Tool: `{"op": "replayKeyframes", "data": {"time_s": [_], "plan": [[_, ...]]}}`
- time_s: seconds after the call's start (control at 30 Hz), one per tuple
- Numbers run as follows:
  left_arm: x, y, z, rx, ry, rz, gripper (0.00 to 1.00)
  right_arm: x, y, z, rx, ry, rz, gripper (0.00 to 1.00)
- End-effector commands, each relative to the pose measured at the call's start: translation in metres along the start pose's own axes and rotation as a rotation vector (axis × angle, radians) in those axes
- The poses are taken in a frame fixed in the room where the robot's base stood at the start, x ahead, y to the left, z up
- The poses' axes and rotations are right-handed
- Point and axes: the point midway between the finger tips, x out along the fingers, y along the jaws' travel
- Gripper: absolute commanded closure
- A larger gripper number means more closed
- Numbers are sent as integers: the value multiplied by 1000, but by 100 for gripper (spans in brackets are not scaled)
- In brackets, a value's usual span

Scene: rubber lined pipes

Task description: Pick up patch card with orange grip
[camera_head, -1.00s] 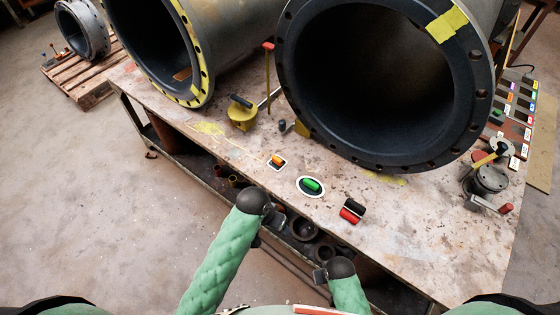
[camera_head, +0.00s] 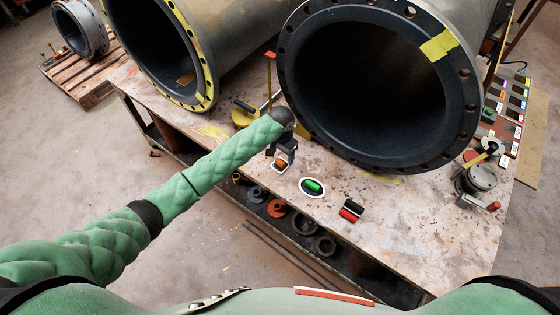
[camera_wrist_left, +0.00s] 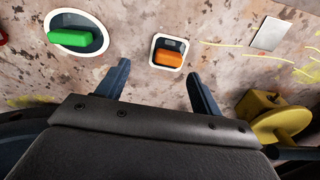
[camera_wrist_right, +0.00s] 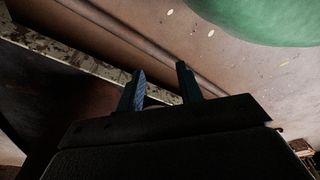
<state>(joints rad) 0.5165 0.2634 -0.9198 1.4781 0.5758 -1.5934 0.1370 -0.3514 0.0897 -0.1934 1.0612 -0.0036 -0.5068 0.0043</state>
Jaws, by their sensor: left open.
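The patch card with the orange grip (camera_wrist_left: 168,56) lies on the worn bench top (camera_head: 400,215). It is a small white-edged square with an orange bar on it. In the left wrist view it sits between and just beyond the fingers of my left gripper (camera_wrist_left: 160,85), which are open and empty. In the head view my left gripper (camera_head: 280,158) is over the card (camera_head: 278,167) and partly covers it. My right gripper (camera_wrist_right: 158,85) shows only in the right wrist view, fingers apart and empty, beside the bench edge.
A white oval card with a green grip (camera_head: 312,187) lies to the right of the orange one. A red and black piece (camera_head: 351,210) lies further right. A yellow tool (camera_head: 243,112) and large pipes (camera_head: 380,90) stand behind. Parts fill the lower shelf (camera_head: 277,208).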

Motion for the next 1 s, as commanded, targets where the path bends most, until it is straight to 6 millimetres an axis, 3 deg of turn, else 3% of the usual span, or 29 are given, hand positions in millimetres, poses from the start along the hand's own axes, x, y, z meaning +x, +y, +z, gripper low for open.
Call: {"op": "replayKeyframes", "data": {"time_s": [0.17, 0.57, 0.8, 1.0], "plan": [[-6, -17, -7, -4, -15, -18, 34, 5, 3, 12, -2, 2, 3, 64], [22, -18, -6, -5, -17, -19, 34, 5, 4, 40, -2, -17, 2, 64], [43, -15, -4, -5, -18, -19, 34, 3, 1, 81, -3, -46, 0, 64], [65, -15, -3, -6, -18, -19, 34, 2, 1, 103, -3, -61, -1, 64]]}}
